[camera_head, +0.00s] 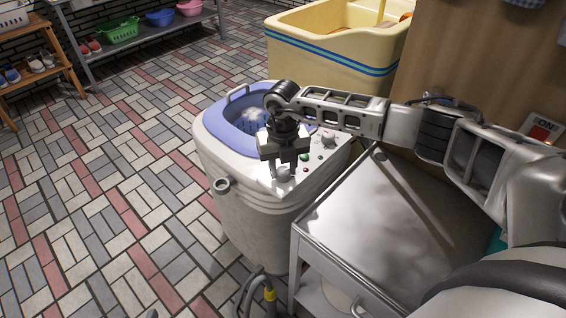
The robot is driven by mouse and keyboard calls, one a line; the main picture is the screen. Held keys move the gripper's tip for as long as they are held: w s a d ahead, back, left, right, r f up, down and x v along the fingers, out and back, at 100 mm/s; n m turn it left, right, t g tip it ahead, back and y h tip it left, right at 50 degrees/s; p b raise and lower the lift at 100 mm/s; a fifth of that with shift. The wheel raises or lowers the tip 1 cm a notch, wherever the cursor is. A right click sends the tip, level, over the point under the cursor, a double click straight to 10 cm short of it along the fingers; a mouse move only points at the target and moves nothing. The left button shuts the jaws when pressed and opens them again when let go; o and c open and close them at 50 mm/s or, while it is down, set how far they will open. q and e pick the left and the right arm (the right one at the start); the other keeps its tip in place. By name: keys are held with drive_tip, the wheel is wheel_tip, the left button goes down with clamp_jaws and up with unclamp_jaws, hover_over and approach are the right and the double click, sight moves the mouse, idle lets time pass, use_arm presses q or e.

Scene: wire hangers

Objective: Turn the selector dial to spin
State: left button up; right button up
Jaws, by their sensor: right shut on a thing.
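A white washing machine (248,205) with a blue-rimmed tub opening (222,122) stands in the middle of the camera_head view. Its control panel carries a pale round knob (283,172) near the front, another grey knob (328,138) further back, and small red and green buttons. My right gripper (284,172) points down over the panel, shut on the front knob, with its fingers on either side. Any markings around the knob are too small to read, so I cannot tell its setting or which knob is the selector dial. My left gripper is not in view.
A grey metal cabinet (365,215) stands right of the washer, under my right arm. A yellow tub (325,50) with blue stripes is behind. Shelves with shoes and baskets (120,30) are at the back left. The tiled floor (100,190) at left is clear.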

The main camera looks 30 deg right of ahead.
sight(283, 170)
drive_tip(key=shift+w+r+m+p, duration=0.15)
drive_tip(key=shift+m+p, duration=0.15)
drive_tip(key=shift+m, duration=0.6)
drive_tip(key=o, duration=1)
wheel_tip(283, 170, up, 16)
drive_tip(key=shift+p, duration=0.3)
